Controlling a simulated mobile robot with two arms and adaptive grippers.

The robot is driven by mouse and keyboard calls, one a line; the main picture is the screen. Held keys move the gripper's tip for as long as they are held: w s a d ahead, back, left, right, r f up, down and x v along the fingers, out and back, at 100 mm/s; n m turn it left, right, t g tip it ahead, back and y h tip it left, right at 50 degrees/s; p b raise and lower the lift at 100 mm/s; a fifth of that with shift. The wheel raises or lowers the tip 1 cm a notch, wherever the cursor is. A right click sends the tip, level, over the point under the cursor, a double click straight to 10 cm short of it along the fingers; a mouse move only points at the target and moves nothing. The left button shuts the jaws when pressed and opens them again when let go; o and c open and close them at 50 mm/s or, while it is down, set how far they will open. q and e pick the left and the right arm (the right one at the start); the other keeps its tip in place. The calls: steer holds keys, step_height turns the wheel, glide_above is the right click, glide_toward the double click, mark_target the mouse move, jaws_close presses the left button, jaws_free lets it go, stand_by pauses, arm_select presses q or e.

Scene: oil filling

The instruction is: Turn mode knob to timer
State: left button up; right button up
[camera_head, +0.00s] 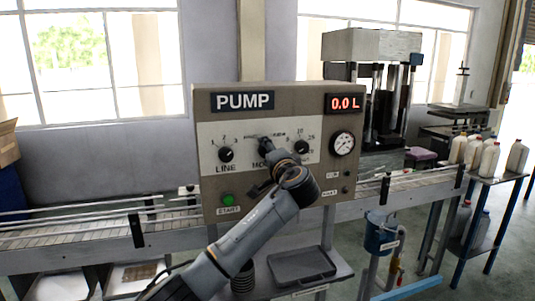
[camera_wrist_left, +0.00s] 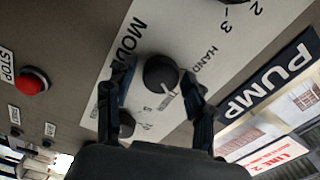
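The grey pump panel (camera_head: 213,190) has a row of black knobs on a white plate. The mode knob (camera_wrist_left: 160,72) is the round black middle knob, above the MODE lettering; its light pointer mark shows in the left wrist view. HAND is printed near it, but I cannot read a timer label. My left gripper (camera_head: 266,150) is at this knob, partly covering it in the head view. In the left wrist view its open fingers (camera_wrist_left: 160,85) stand on either side of the knob, with small gaps seeming to show. My right gripper is not in view.
The line knob (camera_head: 226,154) is left of the mode knob; another knob (camera_head: 301,147) is close on its right. A gauge (camera_head: 343,144), green start button (camera_head: 228,200) and red stop button (camera_wrist_left: 33,82) are also on the panel. A conveyor (camera_head: 90,235) runs behind.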

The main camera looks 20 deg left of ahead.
arm_select(q)
steer(key=shift+d, duration=0.1)
steer(key=v, duration=1.2)
steer(key=w+f+m+g+h+b, duration=0.1)
steer(key=w+f+m+g+h, duration=0.2)
steer(key=f, duration=1.7)
steer(key=s+a+f+n+g+h+b, duration=0.15)
steer(key=s+f, duration=0.25)
steer(key=f, duration=1)
steer(key=s+a+f+g+h, duration=0.15)
steer(key=s+f, duration=0.25)
steer(key=f, duration=1)
steer(key=s+f+g+h, duration=0.15)
steer(key=s+f, duration=0.25)
steer(key=f, duration=1)
steer(key=s+a+f+n+g+h+b, duration=0.2)
steer(key=s+f+n+g, duration=0.15)
steer(key=s+f, duration=1.9)
steer(key=s+a+f+n+g, duration=0.1)
steer(key=s+f, duration=0.2)
steer(key=s, duration=1.1)
steer(key=s+a+f+n+g, duration=0.1)
steer(key=s+f+n+g, duration=0.1)
steer(key=s, duration=1.2)
steer(key=shift+s+a+f+n+b, duration=0.3)
steer(key=shift+s+f+b, duration=0.1)
steer(key=shift+f, duration=0.45)
